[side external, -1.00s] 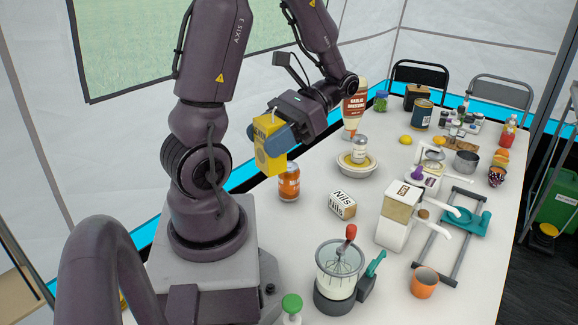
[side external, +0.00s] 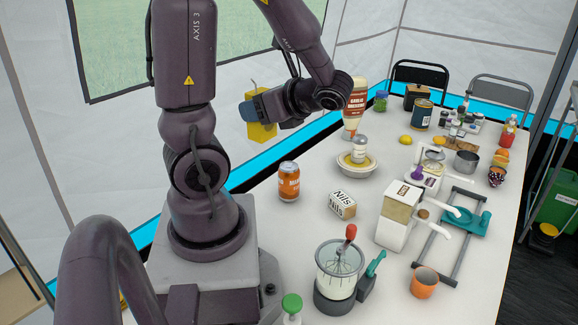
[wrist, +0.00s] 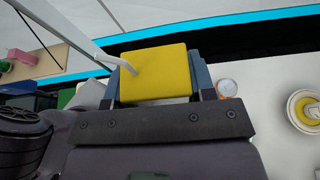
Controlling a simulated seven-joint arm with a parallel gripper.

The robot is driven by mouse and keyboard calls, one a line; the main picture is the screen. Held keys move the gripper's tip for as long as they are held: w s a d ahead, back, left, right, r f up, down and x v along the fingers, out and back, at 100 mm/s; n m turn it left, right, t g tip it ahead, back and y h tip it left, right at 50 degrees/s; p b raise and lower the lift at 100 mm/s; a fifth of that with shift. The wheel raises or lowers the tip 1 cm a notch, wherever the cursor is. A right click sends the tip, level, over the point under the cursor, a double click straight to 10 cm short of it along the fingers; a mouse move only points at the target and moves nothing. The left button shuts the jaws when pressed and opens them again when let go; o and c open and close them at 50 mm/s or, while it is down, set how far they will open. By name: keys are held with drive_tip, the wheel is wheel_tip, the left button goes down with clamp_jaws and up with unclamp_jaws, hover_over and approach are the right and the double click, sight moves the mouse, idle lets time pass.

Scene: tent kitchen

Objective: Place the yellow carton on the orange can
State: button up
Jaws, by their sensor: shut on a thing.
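The yellow carton (side external: 262,130) with its straw is held in my gripper (side external: 254,113), up in the air beyond the table's back edge in the side view. In the wrist view its yellow top (wrist: 155,72) shows between the two fingers, with the straw on it. The orange can (side external: 289,182) stands upright on the white table, below and to the right of the carton, apart from it. In the wrist view the can's top (wrist: 227,87) shows just right of the right finger.
A bowl with a shaker (side external: 357,163), a sauce bottle (side external: 354,110) and a small Nils box (side external: 342,205) stand near the can. A blender (side external: 338,272) and a white carton (side external: 398,217) are nearer the front. The table around the can's left is bare.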

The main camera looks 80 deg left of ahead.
drive_tip(key=shift+f, duration=0.75)
drive_tip(key=w+a+f, duration=0.4)
drive_tip(key=a, duration=0.3)
hover_over(288, 165)
wheel_tip(288, 165, down, 6)
drive_tip(key=shift+s+d+r, duration=0.1)
drive_tip(key=shift+d, duration=0.05)
drive_tip(key=shift+f, duration=1.7)
drive_tip(key=o, duration=0.9)
drive_tip(key=shift+f, duration=0.1)
